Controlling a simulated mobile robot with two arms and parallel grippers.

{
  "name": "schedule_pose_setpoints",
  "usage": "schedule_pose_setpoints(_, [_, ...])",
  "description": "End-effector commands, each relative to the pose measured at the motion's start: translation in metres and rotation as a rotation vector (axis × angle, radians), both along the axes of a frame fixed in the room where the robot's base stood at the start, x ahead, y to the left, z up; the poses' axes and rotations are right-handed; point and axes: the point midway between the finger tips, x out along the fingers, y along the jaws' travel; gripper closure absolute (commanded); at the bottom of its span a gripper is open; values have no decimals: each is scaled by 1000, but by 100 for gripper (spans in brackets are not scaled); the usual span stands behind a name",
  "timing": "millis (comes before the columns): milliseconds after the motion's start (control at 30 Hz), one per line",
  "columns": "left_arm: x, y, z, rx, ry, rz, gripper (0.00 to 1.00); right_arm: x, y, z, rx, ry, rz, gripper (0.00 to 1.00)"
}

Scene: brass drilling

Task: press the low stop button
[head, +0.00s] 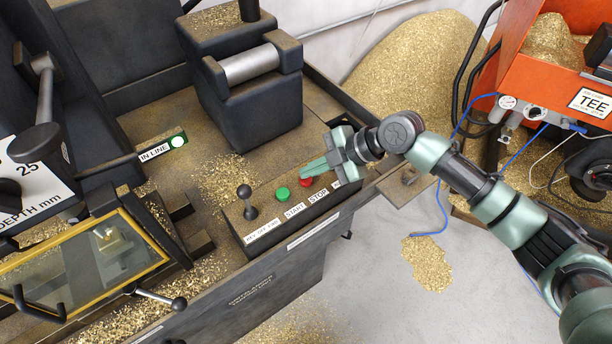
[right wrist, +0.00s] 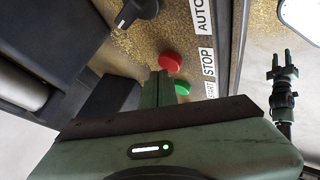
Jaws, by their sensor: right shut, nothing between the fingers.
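The red stop button (head: 305,182) sits on a sloped, brass-dusted control panel, beside its STOP label (head: 318,196). It also shows in the right wrist view (right wrist: 170,61), just past my fingertips. My right gripper (head: 303,171) is shut and empty, with its fingertips at the back edge of the red button. I cannot tell whether they touch it. In the right wrist view the shut fingers (right wrist: 157,74) point toward the button and partly cover the panel. My left gripper (right wrist: 281,56) stands off at the right of that view, its fingers apart; the head view does not show it.
A green START button (head: 282,194) and a black knobbed lever (head: 247,201) sit left of the red button. A dark vise block (head: 245,85) stands behind. A black rotary knob (right wrist: 138,12) is near the AUTO label.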

Motion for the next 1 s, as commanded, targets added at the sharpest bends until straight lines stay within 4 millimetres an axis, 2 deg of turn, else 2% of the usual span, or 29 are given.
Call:
schedule_pose_setpoints(100, [0, 0, 5, 0, 0, 0, 64, 0, 0, 8, 0, -1, 0, 100])
schedule_pose_setpoints(533, [0, 0, 7, 0, 0, 0, 64, 1, 0, 12, 1, -2, 0, 100])
schedule_pose_setpoints(1000, [0, 0, 36, 0, 0, 0, 64, 0, 0, 57, 1, -2, 0, 100])
